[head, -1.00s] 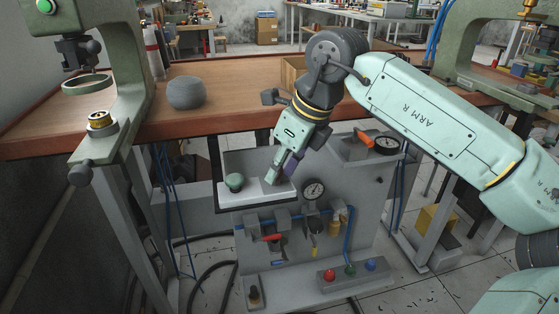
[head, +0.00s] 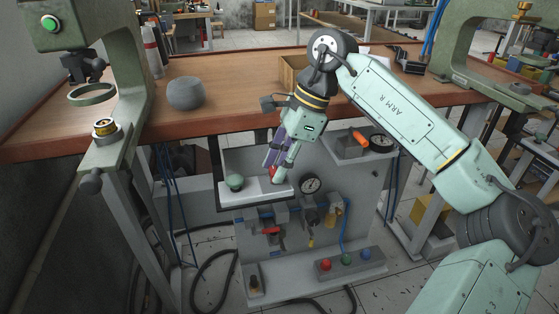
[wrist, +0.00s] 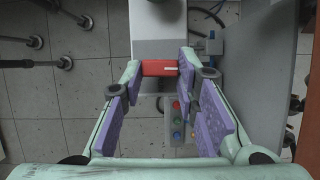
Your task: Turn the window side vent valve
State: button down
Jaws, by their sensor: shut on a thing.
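My gripper (head: 276,168) is over a white ledge on the grey pneumatic panel. In the wrist view, its purple-padded fingers (wrist: 161,69) are shut on a red valve handle (wrist: 160,68). In the head view, a bit of this red handle (head: 272,171) shows between the fingers; the rest is hidden. Another red handle (head: 269,230) is on the pipework below, and an orange handle (head: 360,138) is at the upper right.
Pressure gauges (head: 310,184) are on the panel, right of the gripper. Red, green and blue buttons (head: 347,259) are on a box below. A green press frame (head: 122,95) stands at left.

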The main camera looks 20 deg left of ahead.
jog(key=shift+n, duration=0.3)
jog(key=c, duration=1.2)
grip_release()
jog(key=shift+c, duration=0.2)
jog(key=v, duration=1.2)
jog(key=shift+w+a, duration=0.1)
